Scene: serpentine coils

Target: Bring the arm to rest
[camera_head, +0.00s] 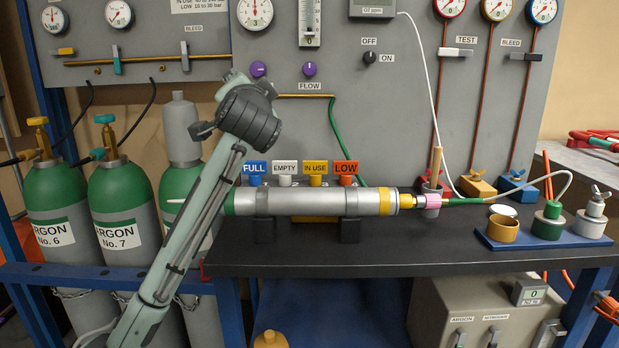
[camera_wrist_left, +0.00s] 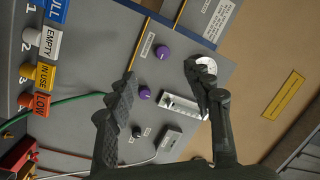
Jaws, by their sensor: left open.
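My left arm rises from the bottom left of the head view, with its dark end and left gripper (camera_head: 250,112) in front of the grey panel, above the long metal cylinder. The fingers are hard to make out there. In the left wrist view the left gripper (camera_wrist_left: 160,92) has its two dark fingers spread apart, with nothing held between them. They point towards the panel, with purple knobs (camera_wrist_left: 163,52) and a white flowmeter (camera_wrist_left: 184,106) beyond. My right gripper is in neither view.
The metal cylinder (camera_head: 290,203) lies on black supports on the dark bench (camera_head: 380,258), below coloured labels. Green argon bottles (camera_head: 125,204) stand at left. A blue tray (camera_head: 530,243) with small pots is at right. Gauges, tubes and the grey panel (camera_head: 410,130) fill the back.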

